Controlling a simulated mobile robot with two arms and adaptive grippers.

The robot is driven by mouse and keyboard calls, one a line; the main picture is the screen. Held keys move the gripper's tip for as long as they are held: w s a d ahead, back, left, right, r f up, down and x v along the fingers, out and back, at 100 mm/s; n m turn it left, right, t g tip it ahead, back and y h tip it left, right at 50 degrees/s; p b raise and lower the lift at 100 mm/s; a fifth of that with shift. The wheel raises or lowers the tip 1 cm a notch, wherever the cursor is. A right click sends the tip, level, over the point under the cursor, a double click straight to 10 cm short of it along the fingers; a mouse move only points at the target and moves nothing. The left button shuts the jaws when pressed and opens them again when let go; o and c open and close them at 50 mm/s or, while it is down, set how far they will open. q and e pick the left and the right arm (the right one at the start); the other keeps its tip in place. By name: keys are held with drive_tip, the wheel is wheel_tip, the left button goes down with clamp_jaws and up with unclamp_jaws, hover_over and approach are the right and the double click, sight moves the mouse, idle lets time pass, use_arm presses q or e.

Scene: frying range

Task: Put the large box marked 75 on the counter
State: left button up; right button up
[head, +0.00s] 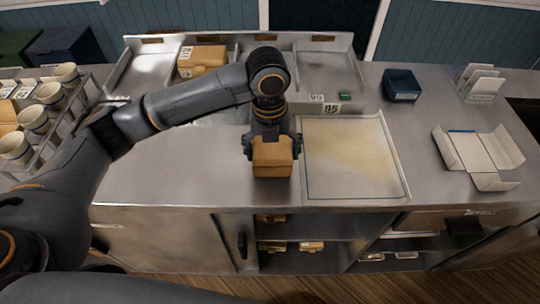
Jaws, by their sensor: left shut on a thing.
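My left gripper (271,143) points down over the middle of the counter (160,180) and is shut on a tan box (272,163). The box is upright near the counter's front edge, just left of the cream mat; I cannot tell whether it touches the surface. No number on it is readable, and the gripper hides its top part. My right gripper is not in view.
A cream mat (350,160) lies right of the held box. Farther right are a dark blue bin (401,84), an unfolded white carton (478,152) and a white holder (480,82). A rack of cups (34,120) stands left. Open shelves (305,230) lie below the counter.

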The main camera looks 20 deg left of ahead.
use_arm(q)
drive_tip(key=f, duration=0.1)
drive_tip(key=f+p, duration=0.1)
drive_tip(key=f, duration=0.1)
drive_tip(key=shift+w+a+f+p, duration=0.3)
drive_tip(key=shift+w+a+p, duration=0.05)
drive_tip(key=shift+w+a, duration=0.05)
drive_tip(key=shift+f, duration=0.35)
drive_tip(key=shift+f, duration=0.15)
drive_tip(key=o, duration=1)
drive_tip(key=r+b, duration=0.1)
drive_tip(key=r, duration=0.5)
drive_tip(key=r+b, duration=0.1)
drive_tip(key=r, duration=0.5)
drive_tip(key=shift+s+a+r+b, duration=0.1)
drive_tip(key=shift+a+r+b, duration=0.1)
drive_tip(key=shift+b, duration=0.2)
